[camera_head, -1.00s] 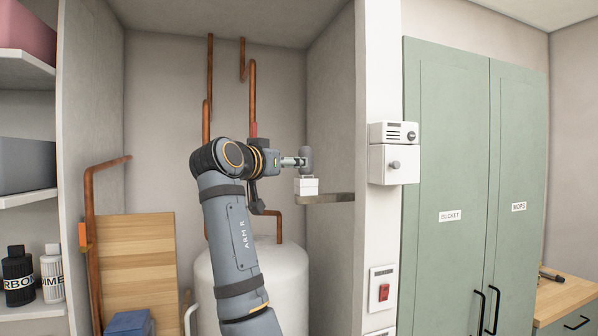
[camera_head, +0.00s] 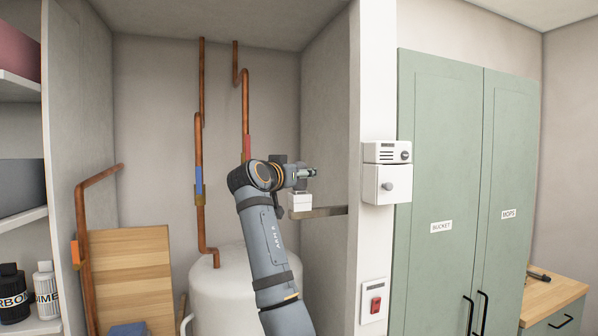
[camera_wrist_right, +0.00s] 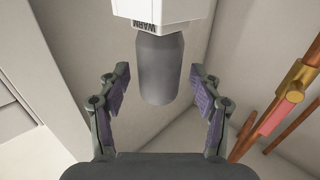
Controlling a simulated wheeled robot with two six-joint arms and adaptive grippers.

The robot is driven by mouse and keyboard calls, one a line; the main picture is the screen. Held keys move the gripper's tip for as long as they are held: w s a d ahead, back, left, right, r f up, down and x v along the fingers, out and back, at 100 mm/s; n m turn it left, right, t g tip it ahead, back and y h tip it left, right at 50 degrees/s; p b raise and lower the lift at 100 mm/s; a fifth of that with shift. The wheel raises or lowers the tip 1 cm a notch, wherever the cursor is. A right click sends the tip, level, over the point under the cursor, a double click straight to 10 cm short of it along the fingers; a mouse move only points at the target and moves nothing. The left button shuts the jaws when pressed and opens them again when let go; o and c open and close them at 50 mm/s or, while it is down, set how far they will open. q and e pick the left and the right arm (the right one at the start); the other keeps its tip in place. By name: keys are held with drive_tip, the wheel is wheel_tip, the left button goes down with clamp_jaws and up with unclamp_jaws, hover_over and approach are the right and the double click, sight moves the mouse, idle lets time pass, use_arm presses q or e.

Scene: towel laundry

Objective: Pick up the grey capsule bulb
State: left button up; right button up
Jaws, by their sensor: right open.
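The grey capsule bulb (camera_wrist_right: 161,70) shows in the right wrist view as a smooth grey cylinder with a rounded end. It is joined to a white holder (camera_wrist_right: 165,12) marked "WARM". My right gripper (camera_wrist_right: 160,88) is open, with one purple-padded finger on each side of the bulb and a visible gap on both sides. In the head view, my right gripper (camera_head: 305,173) is just above the white holder (camera_head: 300,201); the bulb cannot be clearly made out there behind the gripper. My left gripper is not in view.
The holder sits at the end of a thin shelf (camera_head: 325,212) by the alcove's right wall. Copper pipes (camera_head: 199,130) and a white tank (camera_head: 225,285) are behind my arm. A white wall unit (camera_head: 387,184) is to the right.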

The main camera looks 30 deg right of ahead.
drive_tip(key=shift+w+d+f, duration=0.1)
drive_tip(key=shift+w+d, duration=0.05)
drive_tip(key=shift+d, duration=0.4)
drive_tip(key=shift+a, duration=0.35)
drive_tip(key=c, duration=0.4)
drive_tip(key=shift+d, duration=0.1)
drive_tip(key=c, duration=0.9)
drive_tip(key=shift+r+b, duration=0.7)
drive_tip(key=shift+s+a+r+b, duration=1.1)
drive_tip(key=shift+s+a+r, duration=0.15)
drive_tip(key=shift+s+r, duration=0.75)
drive_tip(key=shift+s+a+r+b, duration=1.05)
drive_tip(key=shift+s+a+r, duration=0.15)
drive_tip(key=shift+s+r, duration=0.75)
drive_tip(key=shift+s+a+r+b, duration=1.1)
drive_tip(key=shift+s+a+r, duration=0.15)
drive_tip(key=shift+s+r, duration=0.7)
